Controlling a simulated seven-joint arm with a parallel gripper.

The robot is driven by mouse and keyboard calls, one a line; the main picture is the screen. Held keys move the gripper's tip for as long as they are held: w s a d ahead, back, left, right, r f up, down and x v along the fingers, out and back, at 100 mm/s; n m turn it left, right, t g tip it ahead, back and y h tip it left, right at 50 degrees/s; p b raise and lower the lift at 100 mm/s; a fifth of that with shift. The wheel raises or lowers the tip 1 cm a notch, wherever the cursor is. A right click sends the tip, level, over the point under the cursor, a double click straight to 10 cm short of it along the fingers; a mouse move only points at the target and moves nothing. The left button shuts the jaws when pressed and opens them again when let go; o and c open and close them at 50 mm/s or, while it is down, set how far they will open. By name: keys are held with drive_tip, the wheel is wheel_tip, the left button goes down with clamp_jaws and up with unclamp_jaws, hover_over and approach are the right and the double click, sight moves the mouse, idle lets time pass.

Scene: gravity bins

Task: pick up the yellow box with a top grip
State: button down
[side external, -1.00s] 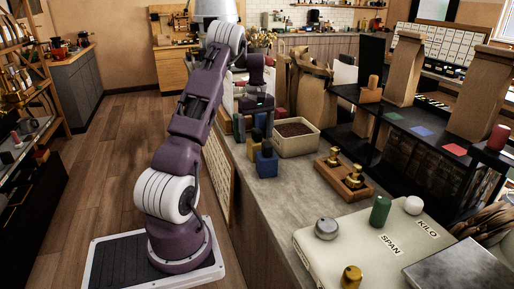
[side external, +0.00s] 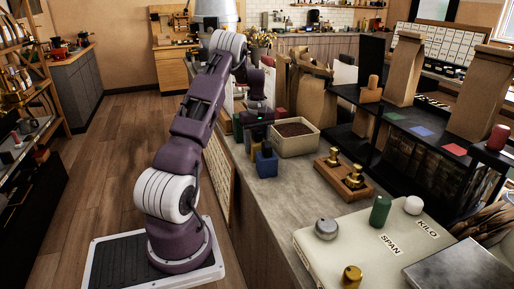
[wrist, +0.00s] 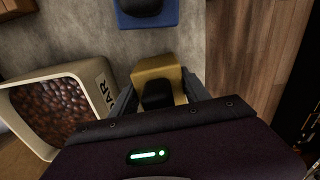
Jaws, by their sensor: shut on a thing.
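The yellow box (wrist: 155,70) stands on the grey counter in the wrist view, with a black knob (wrist: 157,96) on top. My gripper (wrist: 160,92) is above it, one finger on each side, shut on it. In the side external view my gripper (side external: 257,122) is low over the counter, behind the blue box (side external: 266,164). There the yellow box is mostly hidden by the gripper and the blue box.
The blue box also shows at the top of the wrist view (wrist: 130,21). A cream bin (side external: 298,144) of brown beans stands close to the right. A wooden tray with brass weights (side external: 344,182) is nearer. The counter edge is left of the boxes.

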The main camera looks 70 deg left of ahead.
sight(257, 130)
wheel_tip(257, 130, up, 10)
drive_tip(key=shift+r, duration=0.1)
idle(0.4)
idle(0.9)
